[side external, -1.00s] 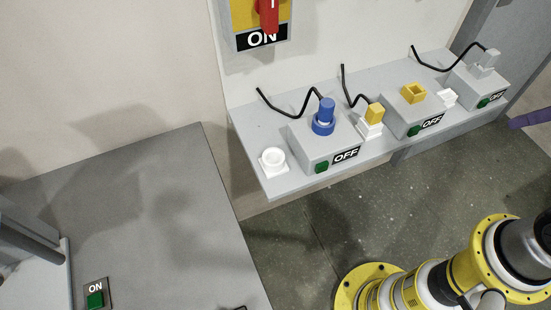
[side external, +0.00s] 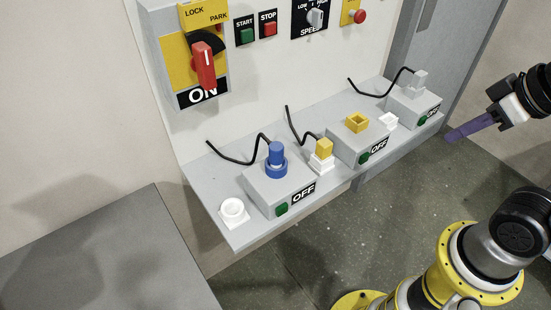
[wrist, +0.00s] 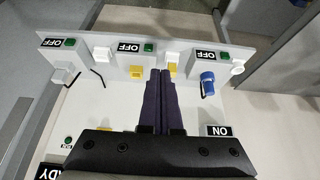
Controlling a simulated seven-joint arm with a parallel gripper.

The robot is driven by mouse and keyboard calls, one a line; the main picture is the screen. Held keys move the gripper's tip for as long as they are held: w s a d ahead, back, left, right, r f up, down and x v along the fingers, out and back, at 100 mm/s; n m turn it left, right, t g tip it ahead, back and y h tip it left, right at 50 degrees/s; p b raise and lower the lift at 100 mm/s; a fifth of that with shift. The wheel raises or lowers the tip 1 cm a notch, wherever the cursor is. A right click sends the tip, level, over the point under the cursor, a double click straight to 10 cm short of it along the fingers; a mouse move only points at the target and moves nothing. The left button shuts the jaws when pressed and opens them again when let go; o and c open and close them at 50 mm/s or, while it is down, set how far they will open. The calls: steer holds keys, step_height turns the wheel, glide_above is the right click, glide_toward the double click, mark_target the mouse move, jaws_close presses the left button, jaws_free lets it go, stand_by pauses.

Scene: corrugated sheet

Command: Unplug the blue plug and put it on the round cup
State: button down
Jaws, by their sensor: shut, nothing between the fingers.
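The blue plug (side external: 277,152) stands upright in a blue ring socket on the grey box nearest the left end of the shelf, with a black cord behind it. It also shows in the wrist view (wrist: 208,84), right of my fingers. The round white cup (side external: 233,210) is empty at the shelf's left end; in the wrist view it is the white ring (wrist: 237,69) beyond the plug. My gripper (side external: 449,138) has purple fingers, shut and empty, in the air right of the shelf. In the wrist view the closed fingers (wrist: 160,72) point toward the shelf, apart from the plug.
A yellow plug (side external: 324,148) sits in a white square cup beside the blue plug's box. An empty yellow socket (side external: 357,122), another white cup (side external: 388,120) and a grey plug (side external: 420,79) stand farther right. A red lever (side external: 203,64) juts from the wall panel.

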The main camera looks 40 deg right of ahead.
stand_by(0.3)
steer(key=shift+c, duration=1.9)
jaws_free()
